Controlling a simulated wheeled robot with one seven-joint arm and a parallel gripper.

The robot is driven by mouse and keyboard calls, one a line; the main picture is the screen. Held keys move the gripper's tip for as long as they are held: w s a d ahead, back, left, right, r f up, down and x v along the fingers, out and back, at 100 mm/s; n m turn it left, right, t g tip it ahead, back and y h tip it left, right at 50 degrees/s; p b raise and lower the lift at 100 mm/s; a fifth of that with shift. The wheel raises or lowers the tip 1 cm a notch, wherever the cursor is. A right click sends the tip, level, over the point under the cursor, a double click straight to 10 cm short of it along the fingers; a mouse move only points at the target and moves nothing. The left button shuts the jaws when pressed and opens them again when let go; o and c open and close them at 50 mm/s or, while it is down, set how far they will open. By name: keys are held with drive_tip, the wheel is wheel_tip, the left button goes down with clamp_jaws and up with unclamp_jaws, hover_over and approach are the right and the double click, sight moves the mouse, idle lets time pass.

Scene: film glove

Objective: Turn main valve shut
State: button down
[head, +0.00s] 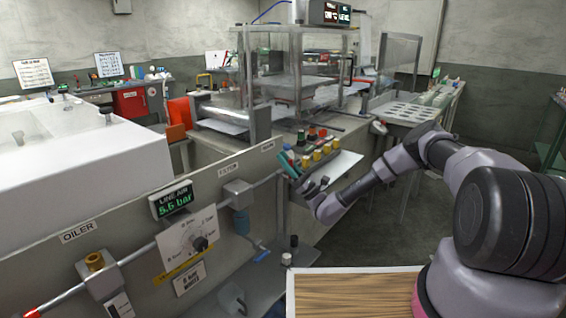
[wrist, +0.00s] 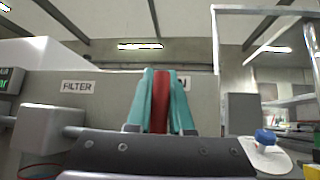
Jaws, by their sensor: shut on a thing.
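A red lever (wrist: 160,102), which I take to be the main valve's handle, stands upright between the teal fingers of my gripper (wrist: 161,105) in the wrist view. The fingers are shut on it. A label (wrist: 183,82) on the panel behind is mostly covered, with only a final N showing. In the head view my gripper (head: 289,160) is at the right end of the air pipe, by the grey panel's edge. The valve body is hidden there behind the gripper. The line air display (head: 172,200) reads about 5.6 bar.
Yellow and red buttons (head: 318,153) sit close to the right of my gripper. A wooden top (head: 345,293) lies below my arm.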

drive_tip(key=shift+w+d+m+t, duration=0.1)
drive_tip(key=shift+m+t, duration=0.3)
drive_tip(key=c, duration=0.8)
unclamp_jaws()
drive_tip(key=shift+d+f, duration=0.1)
drive_tip(key=v, duration=1)
drive_tip(key=shift+s+d+f, duration=0.15)
drive_tip(key=shift+s+d, duration=0.05)
drive_tip(key=shift+d, duration=0.05)
